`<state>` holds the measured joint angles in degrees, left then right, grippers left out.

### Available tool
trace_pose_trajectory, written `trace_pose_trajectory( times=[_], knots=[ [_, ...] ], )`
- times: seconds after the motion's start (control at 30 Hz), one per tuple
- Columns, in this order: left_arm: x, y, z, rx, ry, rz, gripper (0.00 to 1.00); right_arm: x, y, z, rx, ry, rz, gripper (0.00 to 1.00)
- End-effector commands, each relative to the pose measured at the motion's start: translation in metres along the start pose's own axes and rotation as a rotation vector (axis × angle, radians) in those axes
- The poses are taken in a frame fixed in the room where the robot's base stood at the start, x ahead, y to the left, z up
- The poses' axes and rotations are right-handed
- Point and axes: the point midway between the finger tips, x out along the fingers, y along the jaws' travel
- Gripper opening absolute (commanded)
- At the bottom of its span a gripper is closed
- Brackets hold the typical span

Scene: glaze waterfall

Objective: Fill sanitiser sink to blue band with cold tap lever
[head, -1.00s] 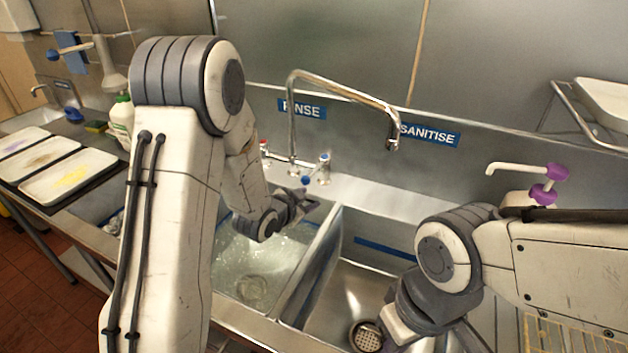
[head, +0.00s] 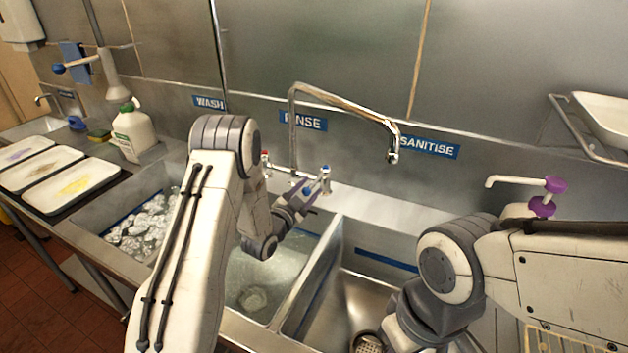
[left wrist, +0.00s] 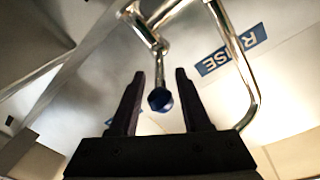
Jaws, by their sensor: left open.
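The sanitiser sink (head: 345,290) is the right basin under the SANITISE sign (head: 429,147). Its blue band (head: 387,254) runs along the back wall, and its bare floor and strainer (head: 369,343) show no standing water. The spout (head: 393,156) hangs toward this sink; no stream shows. The cold tap lever (head: 325,172), blue-marked, stands right of the spout base. My left gripper (head: 308,194) is open at this lever; in the left wrist view the blue lever tip (left wrist: 160,100) sits between the fingers. My right gripper's jaws are not clearly visible beside my right wrist.
The red-marked hot tap (head: 265,163) stands left of the spout base. The rinse sink (head: 258,285) holds water, and the wash sink (head: 150,228) holds suds. Trays (head: 72,186) and a green-capped bottle (head: 132,132) are at left.

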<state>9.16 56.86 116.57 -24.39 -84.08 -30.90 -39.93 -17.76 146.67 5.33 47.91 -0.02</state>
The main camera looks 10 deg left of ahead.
Motion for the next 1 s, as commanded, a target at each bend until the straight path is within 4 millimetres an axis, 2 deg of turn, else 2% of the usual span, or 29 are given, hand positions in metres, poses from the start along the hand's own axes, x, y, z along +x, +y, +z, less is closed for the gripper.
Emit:
trace_pose_trajectory(
  times=[0.1,0.2,0.57,0.6,0.7,1.0],
  knots=[
    [0.016,0.0,-0.001,-0.001,0.001,0.001,0.47,-0.006,-0.001,0.0,0.0,0.0,0.0,0.0],
    [0.024,0.0,-0.001,-0.001,0.0,0.001,0.47,-0.008,-0.001,0.0,0.0,0.0,0.0,0.0],
    [0.029,0.001,0.0,-0.001,-0.002,0.001,0.47,-0.008,-0.001,0.0,0.0,0.0,0.0,0.0],
    [0.029,0.0,0.0,-0.001,-0.001,0.001,0.32,-0.008,-0.001,0.0,0.0,0.0,0.0,0.0],
    [0.029,0.0,0.0,-0.001,-0.001,0.001,0.0,-0.008,-0.001,0.0,0.0,0.0,0.0,0.0],
    [0.029,0.0,0.0,-0.001,-0.001,0.001,0.0,-0.008,-0.001,0.0,0.0,0.0,0.0,0.0]
  ],
)
